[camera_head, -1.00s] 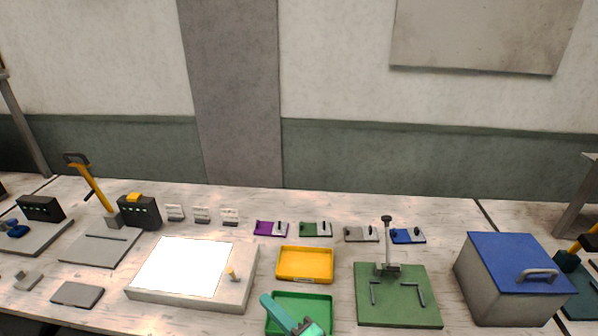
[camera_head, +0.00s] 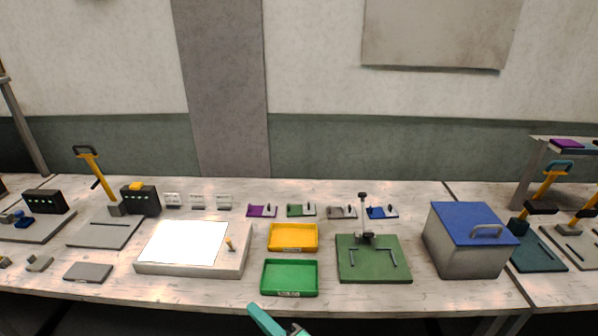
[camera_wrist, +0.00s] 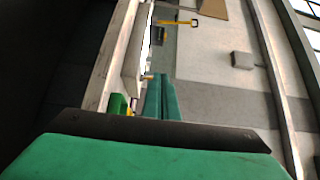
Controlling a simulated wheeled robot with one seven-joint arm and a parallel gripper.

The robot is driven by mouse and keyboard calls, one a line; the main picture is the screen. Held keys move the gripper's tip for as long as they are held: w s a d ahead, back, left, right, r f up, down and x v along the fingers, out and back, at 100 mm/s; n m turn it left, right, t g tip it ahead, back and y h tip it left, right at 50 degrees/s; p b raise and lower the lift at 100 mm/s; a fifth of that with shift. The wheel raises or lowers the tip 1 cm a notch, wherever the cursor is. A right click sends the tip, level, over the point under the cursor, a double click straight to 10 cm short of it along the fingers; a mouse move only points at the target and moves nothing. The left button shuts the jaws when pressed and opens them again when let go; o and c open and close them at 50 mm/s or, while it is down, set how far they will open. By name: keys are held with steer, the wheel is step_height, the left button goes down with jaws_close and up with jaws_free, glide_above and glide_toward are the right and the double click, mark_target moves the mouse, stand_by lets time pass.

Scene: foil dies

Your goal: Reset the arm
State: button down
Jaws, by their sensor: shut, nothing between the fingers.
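My gripper (camera_head: 254,308) shows at the bottom edge of the head view as a teal shape, in front of the bench's front edge and below the green tray. It is empty. In the wrist view its two teal fingers (camera_wrist: 162,85) lie together, shut, with nothing between them. The rest of my arm is mostly out of the head view. The wrist view is turned on its side, with the bench edge running up its left part.
On the bench stand a green tray (camera_head: 289,289), a yellow tray (camera_head: 293,247), a white light panel (camera_head: 150,267), a green plate with a clamp (camera_head: 350,272) and a blue-lidded box (camera_head: 460,255). Several small coloured dies line the back. Floor space before the bench looks clear.

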steer(key=s+d+f+t+h, duration=0.1)
steer(key=s+d+f+h, duration=0.35)
steer(key=s+f, duration=0.35)
steer(key=s+d+f+t+h, duration=0.1)
steer(key=s+d+f+h, duration=0.2)
steer(key=s+f+h, duration=0.45)
steer(key=s+d+r+n, duration=0.1)
steer(key=s+n, duration=0.3)
steer(key=s, duration=0.4)
steer(key=s+r+n+h, duration=0.1)
steer(key=s+n, duration=0.3)
steer(key=s, duration=0.5)
steer(key=shift+s+d+r+n+t, duration=0.15)
steer(key=shift+d+r+n+t, duration=0.25)
steer(key=shift+r, duration=0.45)
